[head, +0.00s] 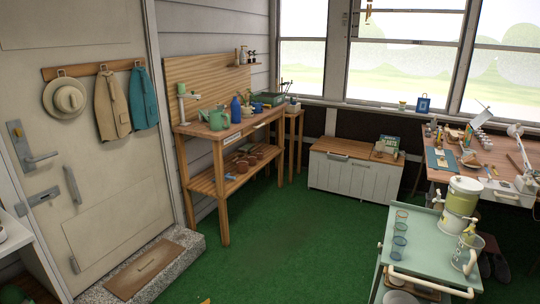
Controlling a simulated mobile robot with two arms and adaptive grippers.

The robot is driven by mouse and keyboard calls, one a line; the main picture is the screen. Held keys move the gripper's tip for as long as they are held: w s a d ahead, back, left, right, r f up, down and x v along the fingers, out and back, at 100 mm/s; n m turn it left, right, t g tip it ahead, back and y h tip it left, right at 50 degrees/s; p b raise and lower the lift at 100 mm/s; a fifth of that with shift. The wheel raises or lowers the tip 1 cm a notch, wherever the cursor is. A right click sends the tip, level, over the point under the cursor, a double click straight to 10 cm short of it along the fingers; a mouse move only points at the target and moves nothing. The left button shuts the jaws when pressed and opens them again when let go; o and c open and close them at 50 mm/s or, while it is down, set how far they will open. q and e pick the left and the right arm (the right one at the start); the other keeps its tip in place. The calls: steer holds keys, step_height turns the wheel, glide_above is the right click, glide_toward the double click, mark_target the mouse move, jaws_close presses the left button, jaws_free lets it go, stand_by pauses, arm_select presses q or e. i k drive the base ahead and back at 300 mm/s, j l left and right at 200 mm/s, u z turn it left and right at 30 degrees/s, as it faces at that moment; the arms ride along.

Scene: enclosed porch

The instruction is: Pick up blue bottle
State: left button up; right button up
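A blue bottle (236,109) stands upright on the top of a wooden potting bench (200,128) against the back wall, left of the middle of the head view. A green watering can (217,119) stands just to its left. Small pots and tools crowd the bench top to its right. Neither of my grippers shows in the head view.
Green floor (280,240) is clear in front of the bench. A pale green cart (425,250) with a drink dispenser and glasses stands at the lower right. A white storage chest (350,175) and a cluttered desk (490,165) stand beyond. A stone step (185,243) lies by the door.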

mark_target(235, 106)
steer(key=i, duration=1.9)
